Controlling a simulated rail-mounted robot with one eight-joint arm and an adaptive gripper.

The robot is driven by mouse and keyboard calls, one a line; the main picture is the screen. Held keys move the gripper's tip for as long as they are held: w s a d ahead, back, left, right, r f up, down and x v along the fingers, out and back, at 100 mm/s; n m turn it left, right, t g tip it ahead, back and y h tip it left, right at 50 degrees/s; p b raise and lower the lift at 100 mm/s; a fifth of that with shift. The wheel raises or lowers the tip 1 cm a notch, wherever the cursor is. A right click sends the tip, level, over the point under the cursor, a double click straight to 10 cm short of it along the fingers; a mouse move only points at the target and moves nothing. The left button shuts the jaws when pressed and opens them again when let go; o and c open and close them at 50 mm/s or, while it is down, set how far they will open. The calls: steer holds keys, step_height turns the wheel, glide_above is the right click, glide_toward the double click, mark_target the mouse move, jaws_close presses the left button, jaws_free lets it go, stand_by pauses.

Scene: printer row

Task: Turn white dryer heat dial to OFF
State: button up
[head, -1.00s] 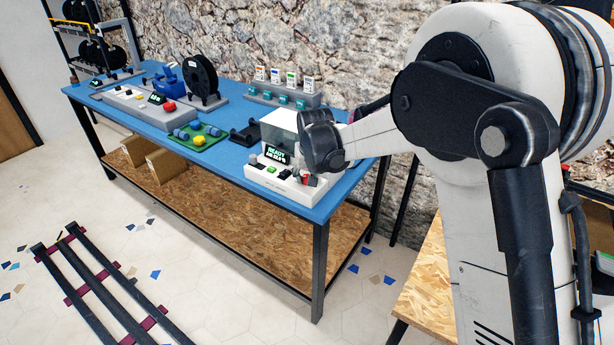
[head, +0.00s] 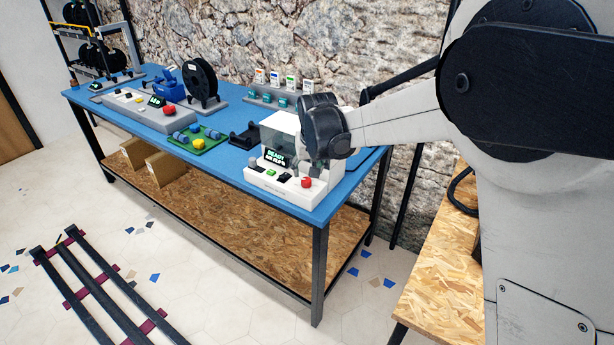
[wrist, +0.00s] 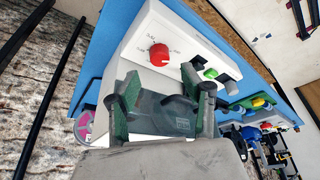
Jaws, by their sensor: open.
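The white dryer (head: 285,194) stands at the right front corner of the blue table, with a lit display reading READY on its front. Its red heat dial (head: 307,183) sits at the right end of the sloped panel. In the wrist view the red dial (wrist: 159,54) shows a pale pointer mark; the small labels around it are too small to read surely. My gripper (wrist: 160,84) is open and empty, its fingertips apart from the dial in the picture. In the head view my gripper (head: 312,168) is partly hidden beside the dryer's cover, just above the dial.
Beside the dial on the panel are a black switch (head: 284,177) and a green button (head: 271,173). A black holder (head: 246,136) and a green tray (head: 214,144) lie to the left on the blue table (head: 232,165).

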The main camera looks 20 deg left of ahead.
steer(key=v, duration=0.6)
steer(key=shift+r, duration=0.1)
